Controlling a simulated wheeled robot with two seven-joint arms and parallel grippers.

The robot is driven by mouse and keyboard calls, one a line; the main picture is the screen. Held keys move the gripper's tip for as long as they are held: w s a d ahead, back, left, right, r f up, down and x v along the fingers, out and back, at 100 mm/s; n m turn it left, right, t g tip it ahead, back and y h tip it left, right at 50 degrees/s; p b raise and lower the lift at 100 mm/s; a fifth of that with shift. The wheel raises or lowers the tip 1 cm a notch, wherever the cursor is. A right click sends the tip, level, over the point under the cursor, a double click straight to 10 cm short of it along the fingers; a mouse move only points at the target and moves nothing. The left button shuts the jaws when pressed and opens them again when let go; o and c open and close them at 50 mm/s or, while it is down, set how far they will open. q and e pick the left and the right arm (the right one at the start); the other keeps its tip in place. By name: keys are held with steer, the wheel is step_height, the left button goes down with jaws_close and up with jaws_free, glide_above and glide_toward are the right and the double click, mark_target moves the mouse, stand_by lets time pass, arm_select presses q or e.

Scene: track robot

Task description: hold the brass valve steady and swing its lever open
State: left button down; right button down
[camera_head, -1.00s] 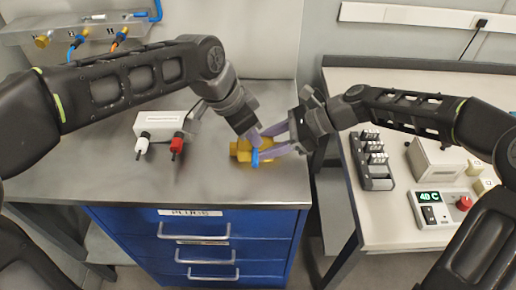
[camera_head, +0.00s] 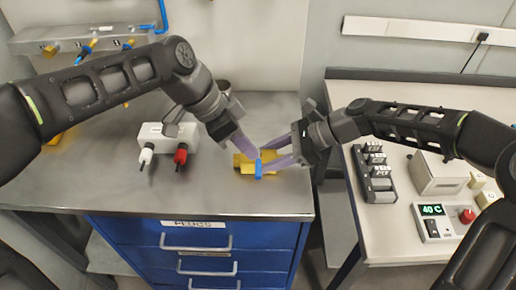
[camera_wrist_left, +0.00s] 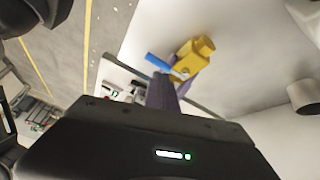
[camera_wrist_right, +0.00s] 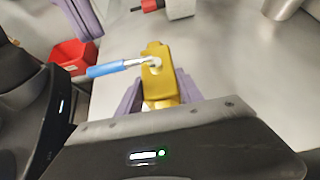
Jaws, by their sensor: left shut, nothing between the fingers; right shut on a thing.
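The brass valve (camera_head: 244,164) lies on the metal bench near its front right corner. Its blue lever (camera_head: 258,170) sticks out crosswise to the body, toward the bench's front edge. In the right wrist view the valve (camera_wrist_right: 158,80) sits between the purple fingers of my right gripper (camera_wrist_right: 160,98), shut on it, and the lever (camera_wrist_right: 105,69) points left. My left gripper (camera_head: 250,150) is shut and empty close to the lever. In the right wrist view, a gap shows between its fingers and the lever. The left wrist view also shows the valve (camera_wrist_left: 194,57) and lever (camera_wrist_left: 157,62).
A white box (camera_head: 167,135) with white and red plugs stands left of the valve. A grey cup (camera_head: 222,85) is behind my left gripper. A second table (camera_head: 340,90) at right, across a gap, holds a black rack (camera_head: 373,175) and a display panel (camera_head: 440,222).

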mark_target(258, 169)
arm_select(q)
steer(key=a+r+m+h, duration=0.1)
steer(key=r+m+h, duration=0.2)
steer(key=s+a+r+m+h, duration=0.1)
steer(key=shift+a+r+g+h, duration=0.3)
steer(key=shift+g+h, duration=0.1)
steer(key=shift+d, duration=0.1)
steer(key=x, duration=1)
steer(key=shift+a+f, duration=0.55)
steer(key=shift+a, duration=0.3)
steer(key=shift+a+f, duration=0.6)
steer(key=shift+a, duration=0.3)
